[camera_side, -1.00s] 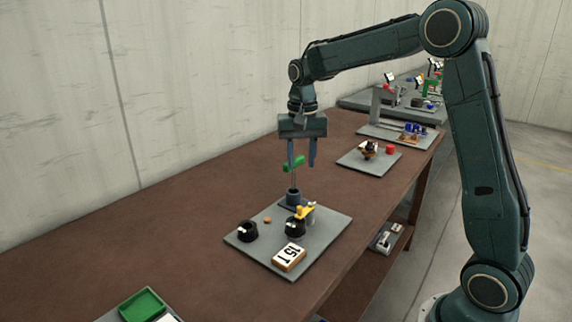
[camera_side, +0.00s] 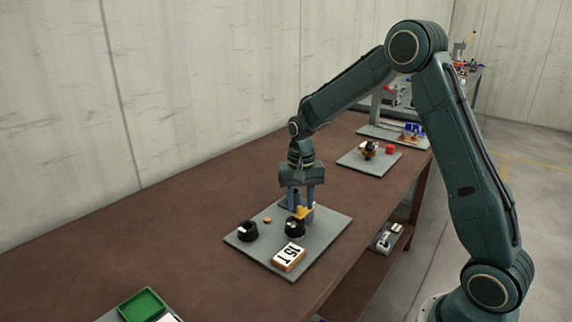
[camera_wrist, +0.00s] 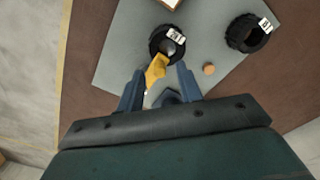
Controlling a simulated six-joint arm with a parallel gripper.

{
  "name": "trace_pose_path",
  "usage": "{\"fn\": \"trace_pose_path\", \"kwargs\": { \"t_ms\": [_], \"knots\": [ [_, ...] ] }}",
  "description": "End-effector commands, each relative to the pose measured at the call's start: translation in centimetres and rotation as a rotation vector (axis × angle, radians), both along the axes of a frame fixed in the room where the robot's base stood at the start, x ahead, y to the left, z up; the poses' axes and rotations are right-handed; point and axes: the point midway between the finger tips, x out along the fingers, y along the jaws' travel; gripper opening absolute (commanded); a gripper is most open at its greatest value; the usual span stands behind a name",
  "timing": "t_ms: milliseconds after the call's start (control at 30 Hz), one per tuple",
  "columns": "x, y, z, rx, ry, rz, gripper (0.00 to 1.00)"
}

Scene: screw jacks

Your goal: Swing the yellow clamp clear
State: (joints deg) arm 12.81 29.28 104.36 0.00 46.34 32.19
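The yellow clamp (camera_side: 305,212) stands on the grey plate (camera_side: 262,254), its arm reaching over the rim of a black round part (camera_side: 294,228) with a white label. In the wrist view the clamp (camera_wrist: 156,70) lies between my two fingers, pointing at the black part (camera_wrist: 166,45). My gripper (camera_side: 300,206) is open and pointing down, low over the plate at the clamp. In the wrist view its fingers (camera_wrist: 158,88) are apart, with gaps to the clamp. I cannot tell whether either finger touches it. The clamp's lower end is hidden.
A second labelled black part (camera_side: 247,231), a small orange-brown disc (camera_side: 267,220) and a numbered block (camera_side: 289,257) share the plate. A green tray (camera_side: 141,306) is at the front; the brown table between is clear.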

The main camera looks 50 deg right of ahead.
Motion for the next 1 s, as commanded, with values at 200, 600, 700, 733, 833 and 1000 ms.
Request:
{"fn": "trace_pose_path", "kwargs": {
  "t_ms": [200,600,700,733,833,1000],
  "knots": [
    [-0.02,0.01,-0.71,0.000,0.000,0.000,0.36],
    [-0.02,0.01,-0.70,0.000,0.000,0.000,0.01],
    [-0.02,0.01,-0.69,0.000,0.000,0.000,0.00],
    [-0.02,0.01,-0.69,0.000,0.000,0.000,0.00],
    [-0.04,0.00,-0.68,0.000,0.000,0.004,0.00],
    [-0.18,0.00,-0.67,0.000,0.000,0.028,0.00]
  ]
}}
